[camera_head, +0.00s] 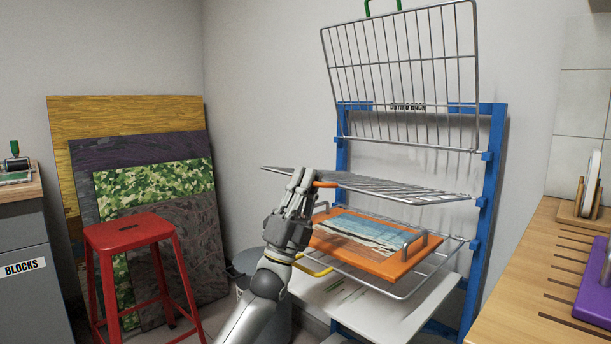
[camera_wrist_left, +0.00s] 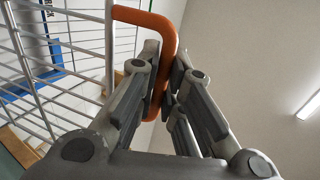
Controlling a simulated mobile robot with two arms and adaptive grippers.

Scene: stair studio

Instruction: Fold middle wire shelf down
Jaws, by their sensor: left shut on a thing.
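The middle wire shelf (camera_head: 400,190) of the blue drying rack (camera_head: 487,190) lies about level, its free end toward the left. Its orange handle (camera_head: 325,184) is at the front edge. My left gripper (camera_head: 303,184) is shut on the orange handle; the left wrist view also shows the gripper (camera_wrist_left: 165,85) with its fingers on both sides of the handle (camera_wrist_left: 150,18). The top wire shelf (camera_head: 405,60), with a green handle (camera_head: 382,6), is folded up. The bottom wire shelf (camera_head: 412,287) is down, below the middle one. My right gripper is not in view.
An orange tray (camera_head: 385,265) with a beach picture and metal handles rests on the bottom shelf, close under the middle shelf. A red stool (camera_head: 128,232) and leaning boards (camera_head: 150,180) stand at left. A wooden counter (camera_head: 525,275) is at right.

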